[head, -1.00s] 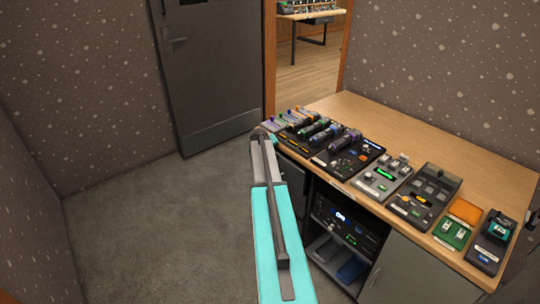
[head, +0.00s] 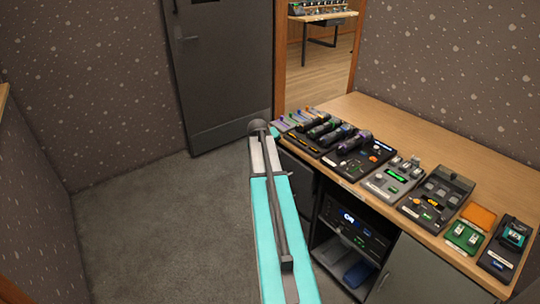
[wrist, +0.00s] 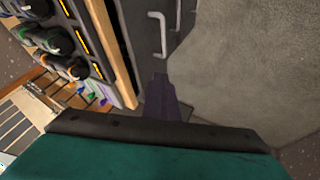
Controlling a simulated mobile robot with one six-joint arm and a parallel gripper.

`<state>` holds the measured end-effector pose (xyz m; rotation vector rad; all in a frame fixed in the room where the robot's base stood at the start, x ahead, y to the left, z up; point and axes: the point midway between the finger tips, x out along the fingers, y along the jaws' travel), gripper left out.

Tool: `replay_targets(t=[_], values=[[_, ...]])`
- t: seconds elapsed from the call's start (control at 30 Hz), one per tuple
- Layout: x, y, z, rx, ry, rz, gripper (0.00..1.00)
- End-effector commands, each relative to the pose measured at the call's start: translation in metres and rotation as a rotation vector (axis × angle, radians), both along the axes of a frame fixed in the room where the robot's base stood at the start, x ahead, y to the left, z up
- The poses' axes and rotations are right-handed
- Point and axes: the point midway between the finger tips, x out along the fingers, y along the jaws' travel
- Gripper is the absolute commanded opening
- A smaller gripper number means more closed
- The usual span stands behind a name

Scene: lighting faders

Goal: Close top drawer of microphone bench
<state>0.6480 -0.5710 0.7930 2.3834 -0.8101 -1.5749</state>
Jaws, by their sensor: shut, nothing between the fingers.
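A wooden bench (head: 408,132) with devices on top stands at the right in the head view; I cannot tell if it is the microphone bench. Its front has a dark cabinet face at the left, an open bay with a rack unit (head: 352,222), and a grey door (head: 415,275). In the wrist view, a dark front with a pale bar handle (wrist: 158,35) lies beside the bench's wooden edge (wrist: 112,55). My gripper (wrist: 160,82) looks shut and empty, just below that handle in the picture; contact is unclear. My arm hides it in the head view. No open drawer is clearly visible.
Several control panels (head: 435,200) line the bench's front edge. Grey floor (head: 150,225) is free to the left. A dark door (head: 222,65) stands behind, beside an opening to another room with a table (head: 322,20) with a dark box under its top.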

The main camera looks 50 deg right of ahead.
Motion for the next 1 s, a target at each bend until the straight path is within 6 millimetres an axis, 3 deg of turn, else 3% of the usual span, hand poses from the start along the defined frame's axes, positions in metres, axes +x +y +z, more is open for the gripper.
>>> replay_targets(t=[0.47, 0.67, 0.87, 1.0], values=[[-0.003, 0.004, 0.008, 0.000, -0.001, -0.001, 0.00], [-0.002, 0.014, -0.001, 0.012, 0.007, 0.005, 0.00], [0.003, 0.057, -0.043, 0.070, 0.039, 0.027, 0.00], [0.003, 0.109, -0.090, 0.137, 0.082, 0.051, 0.00]])
